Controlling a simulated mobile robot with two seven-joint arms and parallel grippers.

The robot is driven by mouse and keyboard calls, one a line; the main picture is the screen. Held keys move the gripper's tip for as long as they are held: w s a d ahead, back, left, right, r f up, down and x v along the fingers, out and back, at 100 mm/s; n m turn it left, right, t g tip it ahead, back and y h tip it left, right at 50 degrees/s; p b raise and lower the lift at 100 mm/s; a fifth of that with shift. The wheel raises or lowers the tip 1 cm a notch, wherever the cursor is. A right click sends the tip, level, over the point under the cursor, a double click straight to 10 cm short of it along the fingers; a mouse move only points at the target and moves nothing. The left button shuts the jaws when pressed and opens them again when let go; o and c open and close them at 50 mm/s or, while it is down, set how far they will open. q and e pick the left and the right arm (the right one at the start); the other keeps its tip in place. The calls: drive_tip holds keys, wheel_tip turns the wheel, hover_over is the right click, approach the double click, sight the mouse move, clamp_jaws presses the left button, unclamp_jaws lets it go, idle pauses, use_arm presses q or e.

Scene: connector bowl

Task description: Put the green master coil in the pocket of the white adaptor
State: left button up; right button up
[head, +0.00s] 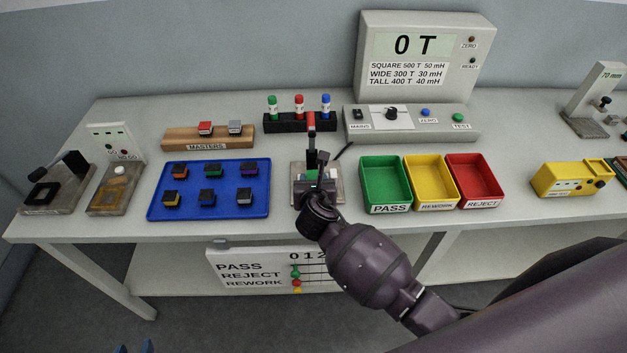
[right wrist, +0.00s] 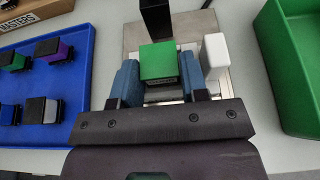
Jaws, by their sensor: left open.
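The green master coil (right wrist: 158,62) has a green top and a greyish front face. In the right wrist view it sits between the two blue fingers of my right gripper (right wrist: 159,80), close to both; I cannot tell if they press on it. Pale white and metal surfaces show around its base, and a white block (right wrist: 215,52), perhaps part of the adaptor, stands to its right. Whether the coil is seated in the pocket is hidden. In the head view my right gripper (head: 312,184) covers this spot. My left gripper's blue fingertips (head: 134,348) show apart at the bottom edge, away from the bench.
The fixture's black post (right wrist: 156,18) rises just behind the coil. A blue tray (head: 208,213) with several coils lies to the left, the green PASS bin (head: 388,209) to the right. Behind are the wooden MASTERS rack (head: 208,144) with red and grey coils and the marker rack (head: 270,126).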

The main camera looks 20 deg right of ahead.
drive_tip(key=shift+s+r, duration=0.1)
drive_tip(key=shift+r, duration=0.15)
drive_tip(key=v, duration=1.2)
drive_tip(key=s+d+f+m+y, duration=0.1)
drive_tip(key=s+d+f+m, duration=0.2)
drive_tip(key=m, duration=0.7)
drive_tip(key=s+d+f+m+y, duration=0.1)
drive_tip(key=s+d+f+m, duration=0.3)
drive_tip(key=s+m, duration=0.3)
drive_tip(key=s+d+f+m+g+y, duration=0.1)
drive_tip(key=s+d+f+m, duration=0.3)
drive_tip(key=m, duration=1.1)
drive_tip(key=shift+s+d+p, duration=0.45)
drive_tip(key=shift+d, duration=0.65)
drive_tip(key=shift+f, duration=0.1)
